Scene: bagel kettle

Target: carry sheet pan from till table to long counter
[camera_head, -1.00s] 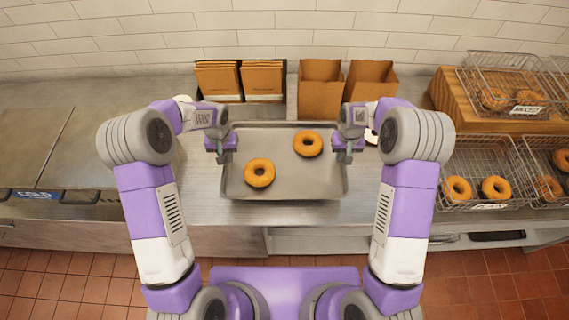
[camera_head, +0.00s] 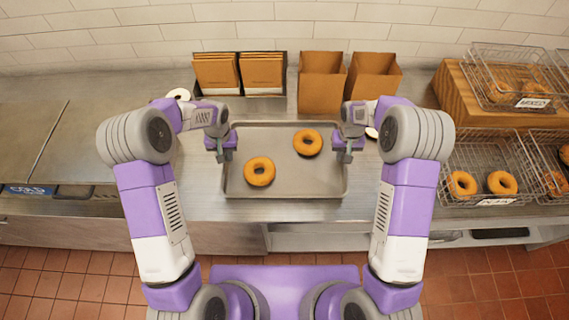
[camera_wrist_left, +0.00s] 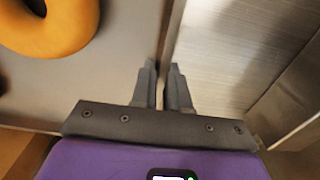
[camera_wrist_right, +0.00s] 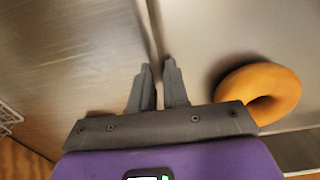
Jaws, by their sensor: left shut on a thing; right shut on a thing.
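The grey sheet pan (camera_head: 290,183) is in the middle of the head view, over the steel counter, with two bagels in it. One bagel (camera_head: 259,171) lies left of centre and the other bagel (camera_head: 307,142) lies at the upper right. My left gripper (camera_head: 222,153) is shut on the pan's left rim; the rim also shows between its fingers in the left wrist view (camera_wrist_left: 160,82). My right gripper (camera_head: 347,153) is shut on the right rim, seen in the right wrist view (camera_wrist_right: 158,82). I cannot tell whether the pan touches the counter.
Brown paper bags in a holder (camera_head: 240,75) and two open brown boxes (camera_head: 322,84) stand behind the pan. Wire baskets with bagels (camera_head: 488,175) stand at the right, near a wooden riser (camera_head: 460,100). The steel counter (camera_head: 90,150) at left looks mostly clear.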

